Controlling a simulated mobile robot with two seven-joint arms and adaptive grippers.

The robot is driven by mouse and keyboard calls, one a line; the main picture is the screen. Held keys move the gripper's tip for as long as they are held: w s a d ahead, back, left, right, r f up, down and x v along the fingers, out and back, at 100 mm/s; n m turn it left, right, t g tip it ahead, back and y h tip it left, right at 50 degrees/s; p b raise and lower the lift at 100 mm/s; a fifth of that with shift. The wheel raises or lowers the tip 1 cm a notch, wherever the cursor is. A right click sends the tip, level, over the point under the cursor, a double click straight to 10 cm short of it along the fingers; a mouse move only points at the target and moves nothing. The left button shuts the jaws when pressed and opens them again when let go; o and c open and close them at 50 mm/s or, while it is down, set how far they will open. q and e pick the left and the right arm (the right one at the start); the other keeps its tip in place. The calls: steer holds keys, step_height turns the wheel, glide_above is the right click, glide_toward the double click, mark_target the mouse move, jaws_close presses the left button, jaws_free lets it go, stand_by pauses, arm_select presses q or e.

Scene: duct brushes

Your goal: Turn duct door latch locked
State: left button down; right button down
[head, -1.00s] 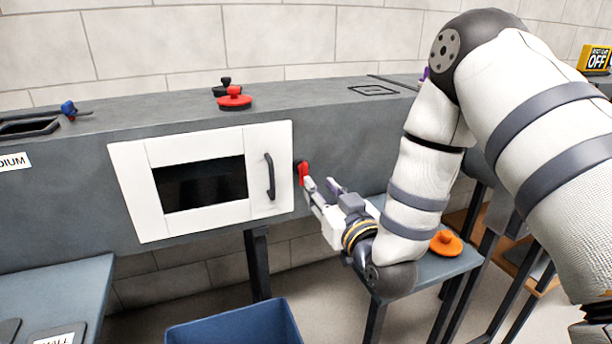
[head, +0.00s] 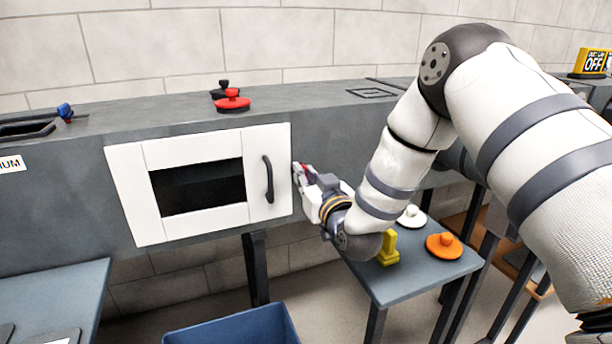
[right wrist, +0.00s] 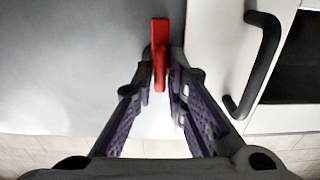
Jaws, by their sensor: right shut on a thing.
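The white duct door (head: 270,205) is closed flat in the grey duct front, with a dark window and a dark handle (head: 268,180) on its right side. The red latch (right wrist: 160,50) shows in the right wrist view beside the door's edge, its long bar upright in that picture. My right gripper (head: 302,172) is at the latch, just right of the door. In the right wrist view its two fingers (right wrist: 162,82) are shut on the lower part of the red latch, one on each side. In the head view the gripper mostly hides the latch. My left gripper is not in view.
A red knobbed disc (head: 232,102) sits on top of the duct. A small table (head: 400,288) at right holds an orange piece (head: 444,246), a white piece (head: 412,216) and a yellow piece (head: 388,250). A blue bin (head: 235,328) stands below the door.

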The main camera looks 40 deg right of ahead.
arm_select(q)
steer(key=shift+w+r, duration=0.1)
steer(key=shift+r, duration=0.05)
arm_select(e)
steer(key=shift+m, duration=0.3)
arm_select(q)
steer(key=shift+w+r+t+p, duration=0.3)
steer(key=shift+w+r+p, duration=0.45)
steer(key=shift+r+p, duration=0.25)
arm_select(e)
steer(key=shift+d+f+m, duration=0.1)
steer(key=shift+f+m, duration=0.05)
steer(key=shift+m, duration=4.1)
steer(key=shift+d+f+m, duration=0.1)
steer(key=shift+f+m, duration=0.05)
steer(key=shift+m, duration=4.1)
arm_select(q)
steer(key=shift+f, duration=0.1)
arm_select(e)
steer(key=c, duration=1.7)
jaws_free()
steer(key=shift+s, duration=0.1)
